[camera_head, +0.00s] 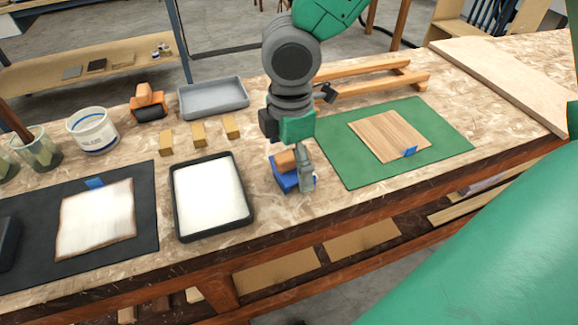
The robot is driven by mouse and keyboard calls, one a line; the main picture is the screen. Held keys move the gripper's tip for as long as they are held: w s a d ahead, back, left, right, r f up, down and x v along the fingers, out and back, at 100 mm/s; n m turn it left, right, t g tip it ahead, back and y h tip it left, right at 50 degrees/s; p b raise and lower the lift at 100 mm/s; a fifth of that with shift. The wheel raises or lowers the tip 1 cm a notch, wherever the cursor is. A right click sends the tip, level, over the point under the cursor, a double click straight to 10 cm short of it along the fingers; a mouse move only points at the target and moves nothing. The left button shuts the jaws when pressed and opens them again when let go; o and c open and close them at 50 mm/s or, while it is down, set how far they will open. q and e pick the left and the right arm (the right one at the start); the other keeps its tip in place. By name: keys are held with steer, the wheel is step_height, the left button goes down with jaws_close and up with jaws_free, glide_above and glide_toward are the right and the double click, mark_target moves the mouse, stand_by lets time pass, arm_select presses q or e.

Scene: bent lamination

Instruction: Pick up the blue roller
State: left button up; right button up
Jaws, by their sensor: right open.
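The blue roller (284,181) stands on the bench between the tray of white material and the green mat. It has a blue body and a brown wooden handle (286,161) on top. My right gripper (296,171) points down at the roller and is open. One grey finger stands close along the right side of the handle and partly covers the roller. The other finger is not clear, and I cannot tell whether any finger touches the roller. My left gripper is not in view.
A black tray (179,229) with white content lies left of the roller. A green mat (342,172) with a wooden sheet (385,135) lies right. Behind are small wood blocks (198,134), an orange roller (148,102), a grey tray (212,98) and wooden rails (375,85).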

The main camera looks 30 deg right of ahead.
mark_target(290, 169)
steer(key=f, duration=0.3)
steer(key=shift+w+d+b, duration=0.1)
steer(key=shift+w+b, duration=0.1)
steer(key=shift+b, duration=0.15)
steer(key=shift+s+r, duration=0.1)
steer(key=c, duration=1.5)
steer(key=shift+o, duration=0.2)
step_height(290, 169, up, 10)
steer(key=p, duration=0.3)
steer(key=o, duration=0.4)
